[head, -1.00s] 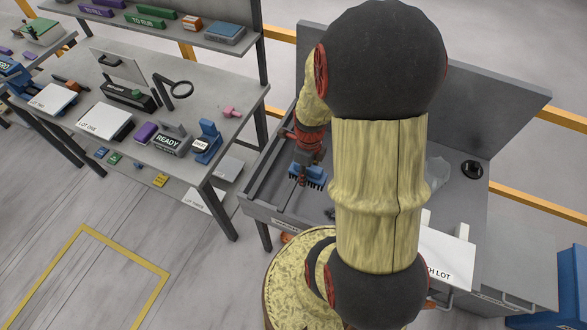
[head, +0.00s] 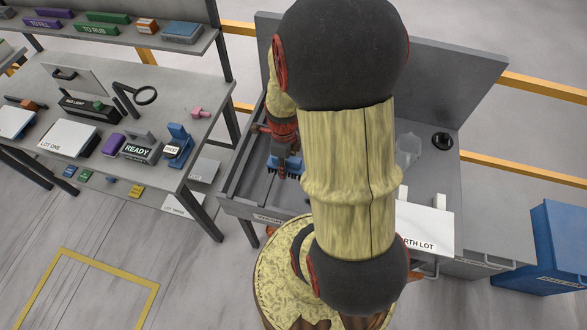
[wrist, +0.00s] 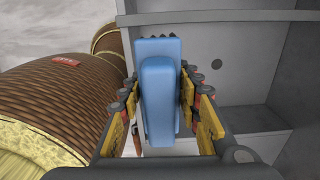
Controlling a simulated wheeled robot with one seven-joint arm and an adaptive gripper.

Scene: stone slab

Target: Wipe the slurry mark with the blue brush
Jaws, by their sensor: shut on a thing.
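The blue brush (head: 284,172) is in my gripper (head: 285,152), over the left part of the grey slab bench (head: 250,207), bristles downward. In the wrist view the blue back of the brush (wrist: 158,90) fills the space between the fingers (wrist: 163,118), which press on it from both sides. I cannot tell whether the bristles touch the surface. I cannot make out the slurry mark; my arm covers much of the bench's middle.
A white board lettered "RTH LOT" (head: 425,228) stands at the bench's front right. A clear object (head: 408,150) and a black round item (head: 442,141) are behind it. A cluttered table (head: 190,97) stands left, a blue bin (head: 560,245) right.

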